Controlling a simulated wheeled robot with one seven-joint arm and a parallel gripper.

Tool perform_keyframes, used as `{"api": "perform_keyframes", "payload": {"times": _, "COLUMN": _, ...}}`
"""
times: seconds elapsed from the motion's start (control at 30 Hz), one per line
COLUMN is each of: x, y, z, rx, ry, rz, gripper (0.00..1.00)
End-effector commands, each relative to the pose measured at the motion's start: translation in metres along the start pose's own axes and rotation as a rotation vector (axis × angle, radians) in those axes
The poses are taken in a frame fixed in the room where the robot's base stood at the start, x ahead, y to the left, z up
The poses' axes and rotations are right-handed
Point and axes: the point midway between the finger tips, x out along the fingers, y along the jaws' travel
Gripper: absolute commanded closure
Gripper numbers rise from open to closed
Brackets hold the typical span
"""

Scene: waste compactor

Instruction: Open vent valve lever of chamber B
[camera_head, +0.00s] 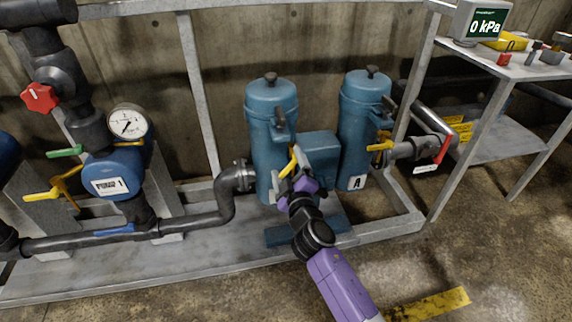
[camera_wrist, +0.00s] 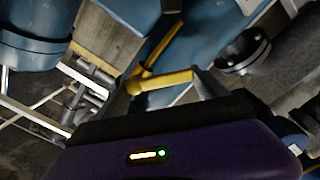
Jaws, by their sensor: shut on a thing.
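Two blue chambers stand side by side. The right chamber (camera_head: 364,130) has a label "A"; the left chamber (camera_head: 268,120), which I take as chamber B, shows no readable label. A yellow vent valve lever (camera_head: 293,158) sits low at the front of the left chamber and points up at a slant. My gripper (camera_head: 297,178) is at this lever and shut on it, hiding its lower part. In the wrist view the yellow lever (camera_wrist: 168,47) shows as a bent bar beside the blue body; the exact finger contact is hard to see.
Chamber A has its own yellow lever (camera_head: 380,147), with a red-handled valve (camera_head: 443,149) to its right. A dark pipe (camera_head: 205,222) runs left to a blue pump (camera_head: 115,175). A metal shelf (camera_head: 520,68) with a 0 kPa display (camera_head: 484,24) stands at the right.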

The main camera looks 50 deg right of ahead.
Motion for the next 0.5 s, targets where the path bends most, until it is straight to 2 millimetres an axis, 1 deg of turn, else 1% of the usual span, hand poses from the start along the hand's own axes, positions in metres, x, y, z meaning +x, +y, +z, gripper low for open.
{"api": "perform_keyframes", "payload": {"times": 0.3, "x": -0.001, "y": -0.002, "z": 0.010, "rx": -0.299, "ry": 0.000, "rz": -0.003, "gripper": 0.91}}
{"api": "perform_keyframes", "payload": {"times": 0.5, "x": -0.001, "y": -0.001, "z": 0.016, "rx": -0.463, "ry": -0.001, "rz": -0.004, "gripper": 0.91}}
